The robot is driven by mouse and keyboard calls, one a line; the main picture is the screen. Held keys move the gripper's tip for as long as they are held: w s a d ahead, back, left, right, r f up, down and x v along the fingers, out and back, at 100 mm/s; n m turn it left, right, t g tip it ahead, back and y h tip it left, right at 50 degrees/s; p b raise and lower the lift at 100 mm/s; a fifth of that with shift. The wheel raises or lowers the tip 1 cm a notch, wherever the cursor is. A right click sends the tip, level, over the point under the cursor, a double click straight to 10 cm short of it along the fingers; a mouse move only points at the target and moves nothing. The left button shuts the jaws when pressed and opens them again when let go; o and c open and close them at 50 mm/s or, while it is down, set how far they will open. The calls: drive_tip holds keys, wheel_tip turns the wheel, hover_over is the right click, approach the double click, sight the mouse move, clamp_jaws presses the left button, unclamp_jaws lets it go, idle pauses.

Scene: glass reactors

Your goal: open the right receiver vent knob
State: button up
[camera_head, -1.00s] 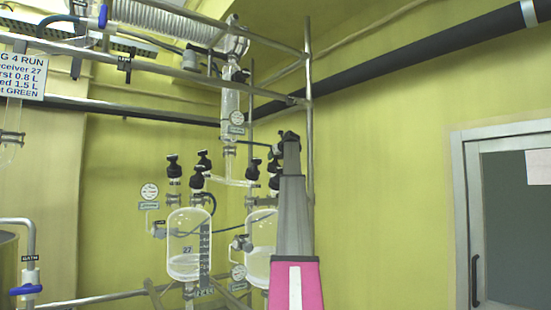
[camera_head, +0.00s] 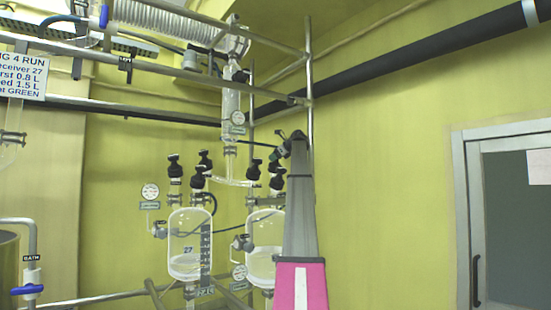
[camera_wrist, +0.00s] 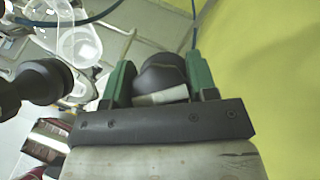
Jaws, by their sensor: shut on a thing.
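The right receiver is a clear glass vessel (camera_head: 264,240), partly hidden behind my arm in the head view. Black knobs (camera_head: 253,170) stand above it on glass necks. In the wrist view, a dark rounded knob (camera_wrist: 163,73) with a pale collar sits between the two green fingers of my gripper (camera_wrist: 160,85), which is shut on it. In the head view my gripper (camera_head: 279,152) is at the top of my arm, above and right of the receiver's black knobs. The held knob is not clear there, and I cannot tell whether it is seated.
The left receiver (camera_head: 190,245), marked 27, stands beside it with its own black knobs (camera_head: 173,167). A glass column (camera_head: 230,105) and metal frame pipes (camera_head: 309,70) rise close by. In the wrist view another black knob (camera_wrist: 45,82) is left of my gripper.

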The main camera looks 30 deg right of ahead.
idle(0.4)
drive_tip(key=o, duration=0.9)
drive_tip(key=shift+r, duration=0.15)
drive_tip(key=shift+r, duration=0.3)
drive_tip(key=r, duration=0.2)
drive_tip(key=a+r, duration=0.1)
drive_tip(key=shift+r, duration=0.4)
drive_tip(key=a+r, duration=0.2)
drive_tip(key=a, duration=0.1)
drive_tip(key=a+r, duration=0.2)
drive_tip(key=a, duration=0.2)
drive_tip(key=a+r, duration=0.2)
drive_tip(key=a, duration=0.1)
drive_tip(key=shift+a+r, duration=0.15)
drive_tip(key=shift+a, duration=0.2)
